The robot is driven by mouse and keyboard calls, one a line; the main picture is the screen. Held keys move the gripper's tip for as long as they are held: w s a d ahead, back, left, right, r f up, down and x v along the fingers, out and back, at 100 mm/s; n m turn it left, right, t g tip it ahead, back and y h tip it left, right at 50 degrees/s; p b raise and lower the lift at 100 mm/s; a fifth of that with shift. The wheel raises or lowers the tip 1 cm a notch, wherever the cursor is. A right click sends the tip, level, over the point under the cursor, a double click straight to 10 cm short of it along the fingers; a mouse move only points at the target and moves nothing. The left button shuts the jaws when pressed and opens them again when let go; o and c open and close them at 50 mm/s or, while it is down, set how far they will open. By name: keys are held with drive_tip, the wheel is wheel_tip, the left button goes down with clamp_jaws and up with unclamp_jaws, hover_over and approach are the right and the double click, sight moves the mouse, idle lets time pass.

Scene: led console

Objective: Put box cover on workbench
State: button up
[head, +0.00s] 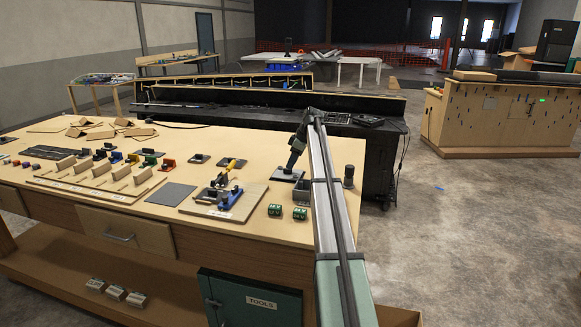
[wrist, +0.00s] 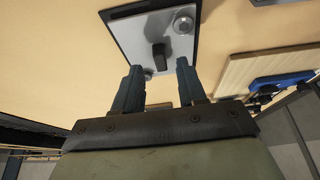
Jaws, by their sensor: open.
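What looks like the box cover is a light grey plate with an upright black handle and round metal knobs, set in a dark frame on the workbench (head: 255,160). The cover (wrist: 132,34) shows in the wrist view and as a small dark-edged square (head: 281,178) in the head view. My gripper (wrist: 157,66) is open, its two blue fingers apart, with the black handle (wrist: 159,56) lying between and just beyond the tips in the picture. Nothing is held. In the head view my gripper (head: 291,168) points down at the cover and hides part of it.
A wooden board with a blue clamp-like fixture (head: 222,196) is left of the cover. A small grey bin (head: 300,185), a dark cylinder (head: 348,176) and green blocks (head: 275,210) stand close by. A black console (head: 380,150) is behind the bench.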

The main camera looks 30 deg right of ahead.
drive_tip(key=v, duration=0.9)
drive_tip(key=shift+r, duration=0.2)
